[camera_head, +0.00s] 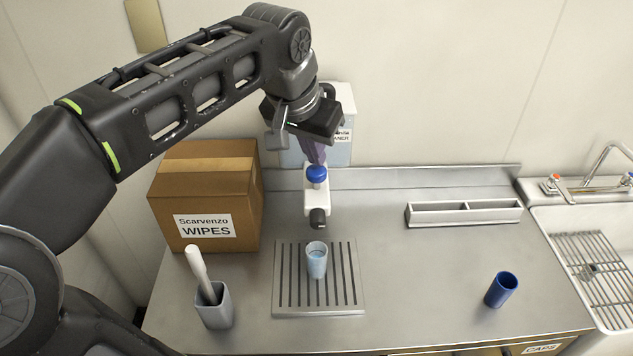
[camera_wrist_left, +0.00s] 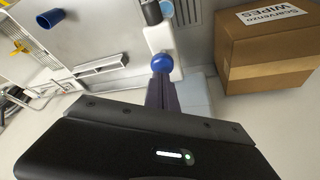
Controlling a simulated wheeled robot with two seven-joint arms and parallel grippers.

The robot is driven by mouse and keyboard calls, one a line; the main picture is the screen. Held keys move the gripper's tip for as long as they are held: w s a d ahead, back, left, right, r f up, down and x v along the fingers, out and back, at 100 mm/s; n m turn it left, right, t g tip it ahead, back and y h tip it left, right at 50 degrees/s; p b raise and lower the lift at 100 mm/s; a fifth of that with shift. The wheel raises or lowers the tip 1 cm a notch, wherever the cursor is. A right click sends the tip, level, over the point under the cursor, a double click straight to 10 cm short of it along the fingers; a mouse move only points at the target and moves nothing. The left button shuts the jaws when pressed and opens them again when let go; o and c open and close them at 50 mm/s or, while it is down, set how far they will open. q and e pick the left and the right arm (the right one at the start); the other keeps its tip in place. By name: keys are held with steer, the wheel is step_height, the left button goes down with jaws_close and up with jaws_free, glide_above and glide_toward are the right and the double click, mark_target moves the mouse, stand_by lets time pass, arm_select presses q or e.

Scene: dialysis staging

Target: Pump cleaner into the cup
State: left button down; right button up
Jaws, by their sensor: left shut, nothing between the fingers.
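The cleaner dispenser (camera_head: 340,150) is a pale box on the back wall, partly hidden by my arm. Its white pump arm (camera_head: 316,198) carries a blue round button (camera_head: 316,174) on top and a dark nozzle (camera_head: 318,218) at its front. The clear cup (camera_head: 317,262), pale blue inside, stands upright on the drip tray (camera_head: 288,300), just in front of and below the nozzle. My left gripper (camera_head: 316,160) is shut and empty, its purple fingers pointing down at the button. In the left wrist view the fingertips (camera_wrist_left: 161,78) meet the blue button (camera_wrist_left: 162,62); whether they press it, I cannot tell.
A cardboard wipes box (camera_head: 206,195) stands left of the dispenser. A grey holder (camera_head: 214,308) with a white-handled tool is at front left. A white divided tray (camera_head: 464,212) and a dark blue cup (camera_head: 501,289) are on the right, before the sink (camera_head: 590,262).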

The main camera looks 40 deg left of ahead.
mark_target(316, 169)
arm_select(q)
steer(key=shift+f+b, duration=1.2)
steer(key=shift+f, duration=0.35)
steer(key=shift+r, duration=0.1)
steer(key=shift+r+p, duration=1.3)
steer(key=shift+r, duration=0.3)
steer(key=shift+r, duration=0.1)
step_height(316, 169, up, 6)
steer(key=p, duration=0.4)
steer(key=shift+p, duration=0.35)
